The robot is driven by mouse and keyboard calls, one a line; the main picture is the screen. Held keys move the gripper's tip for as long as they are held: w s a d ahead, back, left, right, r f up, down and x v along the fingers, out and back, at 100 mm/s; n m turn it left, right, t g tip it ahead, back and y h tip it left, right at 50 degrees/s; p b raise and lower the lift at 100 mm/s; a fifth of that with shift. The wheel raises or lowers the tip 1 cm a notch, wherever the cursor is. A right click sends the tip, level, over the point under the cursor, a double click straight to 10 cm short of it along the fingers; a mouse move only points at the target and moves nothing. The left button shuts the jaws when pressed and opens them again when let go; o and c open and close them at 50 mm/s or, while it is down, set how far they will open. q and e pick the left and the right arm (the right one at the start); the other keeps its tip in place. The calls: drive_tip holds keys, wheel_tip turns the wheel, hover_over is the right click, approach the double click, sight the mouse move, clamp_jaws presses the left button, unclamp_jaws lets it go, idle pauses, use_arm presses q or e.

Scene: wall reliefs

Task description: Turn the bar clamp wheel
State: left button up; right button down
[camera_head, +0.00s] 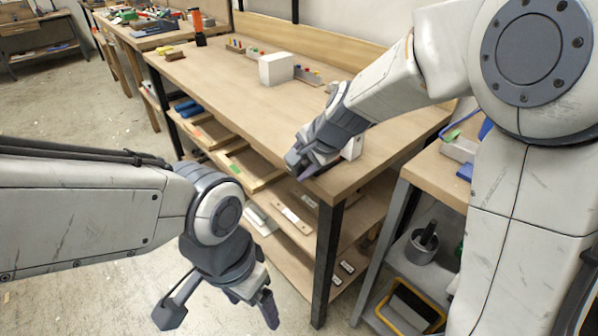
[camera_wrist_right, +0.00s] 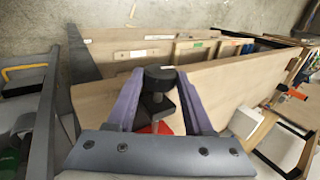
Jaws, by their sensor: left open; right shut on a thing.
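The bar clamp wheel (camera_wrist_right: 160,74) is a black round knob on a short screw, at the bench edge in the right wrist view. A red clamp part (camera_wrist_right: 156,128) shows below it, partly hidden by my gripper. My right gripper (camera_wrist_right: 160,80) is shut on the wheel, with one purple finger on each side. In the head view my right gripper (camera_head: 303,168) is at the near corner edge of the workbench (camera_head: 230,85), and it hides the clamp there. My left gripper (camera_head: 222,312) is open and empty, low in front of the bench.
A white box (camera_head: 276,69) and small coloured parts stand toward the back of the bench. An orange and black bottle (camera_head: 198,27) stands at its far left. Shelves (camera_head: 295,215) are below the top. A grey cart (camera_head: 430,225) stands close on the right.

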drive_tip(key=shift+r, duration=0.1)
drive_tip(key=shift+c, duration=1.4)
unclamp_jaws()
drive_tip(key=p+v, duration=0.2)
drive_tip(key=v, duration=0.8)
drive_tip(key=shift+p, duration=0.3)
drive_tip(key=shift+d+r, duration=0.1)
drive_tip(key=shift+d, duration=0.05)
